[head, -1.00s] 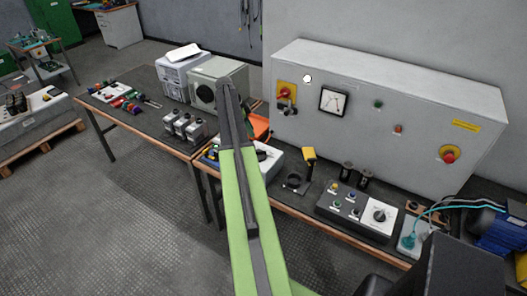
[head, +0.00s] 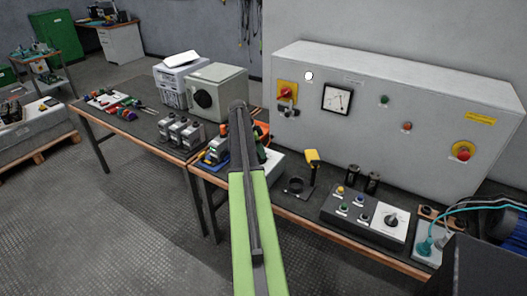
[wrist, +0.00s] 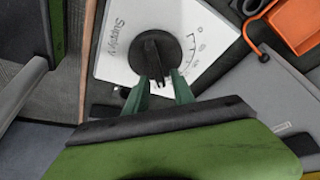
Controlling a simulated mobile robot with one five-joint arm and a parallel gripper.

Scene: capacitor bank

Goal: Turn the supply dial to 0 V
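The supply dial (wrist: 154,53) is a round black knob with a raised grip bar on a white plate marked "Supply" (wrist: 113,42), in the wrist view. Scale marks and small figures run along its right side, too small to read surely. The grip bar runs nearly up and down in the picture; I cannot tell its set value. My gripper (wrist: 160,78) is open, its two dark green fingers apart at the knob's lower edge. I cannot tell whether they touch it. In the head view my arm hides the gripper and this dial.
An orange tray (wrist: 291,22) lies close by at upper right in the wrist view. In the head view, a grey cabinet (head: 440,125) stands behind the bench.

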